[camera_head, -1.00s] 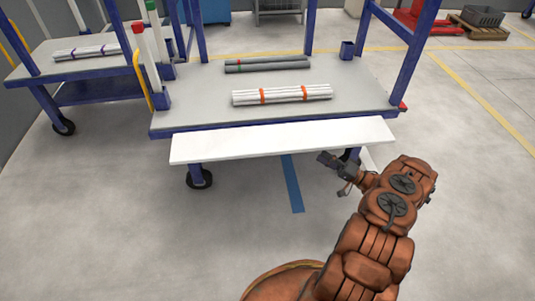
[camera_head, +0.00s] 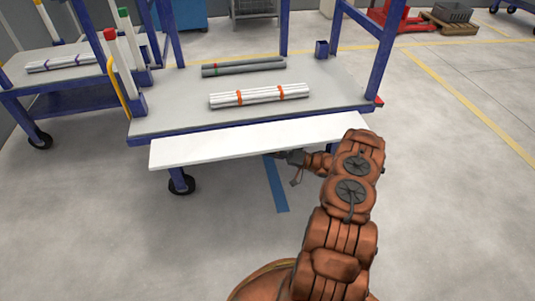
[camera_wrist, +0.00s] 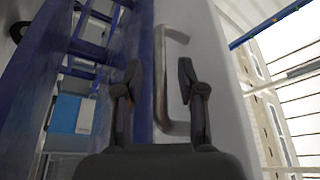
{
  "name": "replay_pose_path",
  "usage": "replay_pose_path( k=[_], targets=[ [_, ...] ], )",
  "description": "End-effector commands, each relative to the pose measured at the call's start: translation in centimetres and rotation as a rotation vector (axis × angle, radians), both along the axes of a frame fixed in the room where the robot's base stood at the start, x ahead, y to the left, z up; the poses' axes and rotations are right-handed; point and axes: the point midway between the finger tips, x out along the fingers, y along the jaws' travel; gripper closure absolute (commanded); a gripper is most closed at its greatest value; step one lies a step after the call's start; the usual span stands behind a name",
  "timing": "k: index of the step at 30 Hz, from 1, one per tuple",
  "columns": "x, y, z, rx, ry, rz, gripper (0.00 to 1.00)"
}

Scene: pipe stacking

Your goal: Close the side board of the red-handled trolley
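The trolley (camera_head: 330,88) has a grey deck, blue frame and a white post with a red top (camera_head: 112,48) at its left. Its white side board (camera_head: 215,147) is folded out along the front edge, roughly flat and sloping. My gripper (camera_wrist: 160,76) is at the board's underside, and in the head view it is partly hidden below the board's front edge. In the wrist view, the fingers are spread on both sides of a metal handle (camera_wrist: 161,55) on the board (camera_wrist: 210,80). The gap on each side of the handle shows, so the fingers are not clamped on it.
White pipes with orange bands (camera_head: 260,95) and grey pipes (camera_head: 243,67) lie on the deck. A second trolley (camera_head: 60,78) stands at the left. Open floor (camera_head: 450,200) lies to the right. A red pallet jack (camera_head: 405,22) is far back.

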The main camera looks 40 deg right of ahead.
Motion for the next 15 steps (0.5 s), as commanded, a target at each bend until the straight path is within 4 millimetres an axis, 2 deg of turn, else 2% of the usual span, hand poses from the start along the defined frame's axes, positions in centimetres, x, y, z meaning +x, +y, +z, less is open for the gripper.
replay_pose_path(
  k=[4,11,15],
  targets=[
    [0.57,0.71,0.14,0.002,0.000,0.000,0.61],
    [0.62,0.75,0.19,0.001,0.001,-0.001,0.61],
    [0.62,0.73,0.20,0.001,0.001,-0.001,0.75]
  ],
)
